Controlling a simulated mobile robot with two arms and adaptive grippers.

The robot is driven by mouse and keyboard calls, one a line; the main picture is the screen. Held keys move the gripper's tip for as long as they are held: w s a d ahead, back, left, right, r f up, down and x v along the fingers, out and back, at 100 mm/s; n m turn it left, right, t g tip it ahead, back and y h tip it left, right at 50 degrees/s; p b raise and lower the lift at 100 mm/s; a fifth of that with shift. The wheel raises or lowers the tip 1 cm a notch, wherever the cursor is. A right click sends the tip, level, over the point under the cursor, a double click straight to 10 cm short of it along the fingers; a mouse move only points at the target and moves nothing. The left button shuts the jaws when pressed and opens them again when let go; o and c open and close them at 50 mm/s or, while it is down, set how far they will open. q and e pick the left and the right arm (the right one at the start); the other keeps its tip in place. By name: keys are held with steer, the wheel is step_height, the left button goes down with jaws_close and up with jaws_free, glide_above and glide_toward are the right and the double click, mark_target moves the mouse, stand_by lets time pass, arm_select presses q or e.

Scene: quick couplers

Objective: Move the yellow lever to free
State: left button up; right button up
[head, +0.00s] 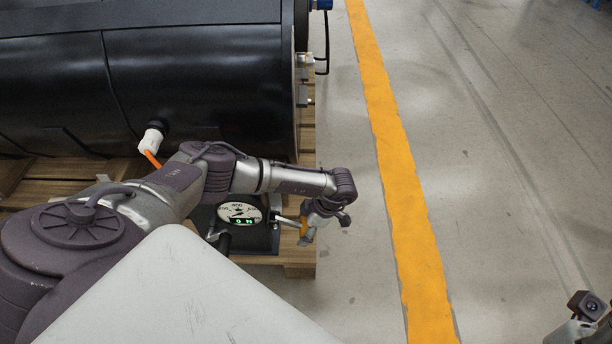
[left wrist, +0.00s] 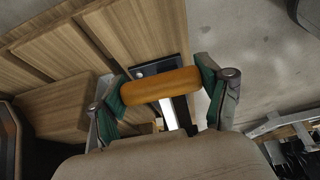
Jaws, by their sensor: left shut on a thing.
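The yellow lever (head: 303,227) sticks out from the right side of a black box with a round dial (head: 240,213). In the left wrist view its orange-yellow grip (left wrist: 160,85) lies across between two green-padded fingers, with a pale metal shank (left wrist: 169,113) below it. My left gripper (head: 308,224) is shut on this grip, one pad at each end. The dial has a green-lit readout that seems to show 0 N. Part of my right wrist (head: 585,318) shows at the lower right corner of the head view, and its fingers cannot be made out.
A large black tank (head: 200,75) lies on a wooden pallet (head: 307,140) behind my left arm. A white plug (head: 151,140) with an orange cable sits at its side. The grey floor with a yellow stripe (head: 400,180) is clear to the right.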

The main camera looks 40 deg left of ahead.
arm_select(q)
steer(key=shift+f, duration=0.3)
stand_by(0.4)
steer(key=o, duration=1.7)
steer(key=shift+c, duration=0.2)
steer(key=v, duration=1.2)
steer(key=shift+a, duration=0.1)
